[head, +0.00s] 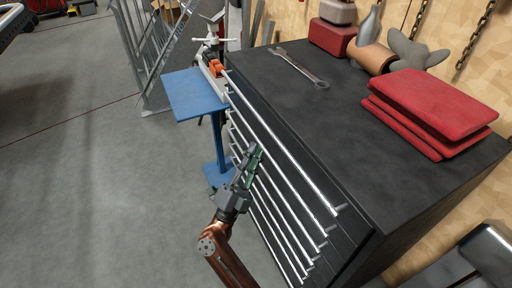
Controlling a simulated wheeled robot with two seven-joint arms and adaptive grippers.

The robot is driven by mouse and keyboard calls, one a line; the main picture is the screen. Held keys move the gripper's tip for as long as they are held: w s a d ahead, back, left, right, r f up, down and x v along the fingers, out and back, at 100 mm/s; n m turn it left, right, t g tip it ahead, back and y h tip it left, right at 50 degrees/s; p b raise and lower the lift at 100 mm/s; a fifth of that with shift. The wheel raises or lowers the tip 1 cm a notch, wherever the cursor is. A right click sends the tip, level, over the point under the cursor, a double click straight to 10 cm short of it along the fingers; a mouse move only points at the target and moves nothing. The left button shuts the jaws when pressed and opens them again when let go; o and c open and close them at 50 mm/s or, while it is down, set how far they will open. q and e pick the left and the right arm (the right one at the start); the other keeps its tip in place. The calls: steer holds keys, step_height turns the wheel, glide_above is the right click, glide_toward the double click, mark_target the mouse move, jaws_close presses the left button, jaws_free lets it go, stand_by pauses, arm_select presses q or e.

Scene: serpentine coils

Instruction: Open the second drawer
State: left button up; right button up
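A dark drawer cabinet (350,228) stands on the right, seen from above, with several long silver bar handles down its front. The top handle (285,146) runs just below the cabinet top. The second handle (300,198) lies below it, parallel. The drawers look closed, with no front standing out. My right gripper (256,153) is at the cabinet front, around the middle of the handles' length. Its fingertips overlap the upper handles in the picture, near the second one. Whether they touch or close on a handle is too small to tell. My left gripper is out of view.
On the black cabinet top (350,130) lie a wrench (300,68), red folded pads (430,105) and a few other items. A blue stand (195,92) with a vise is beyond the cabinet. Grey floor (90,180) on the left is clear.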

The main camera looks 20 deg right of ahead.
steer(key=shift+x, duration=1)
steer(key=shift+s, duration=0.1)
steer(key=shift+c, duration=0.3)
jaws_close()
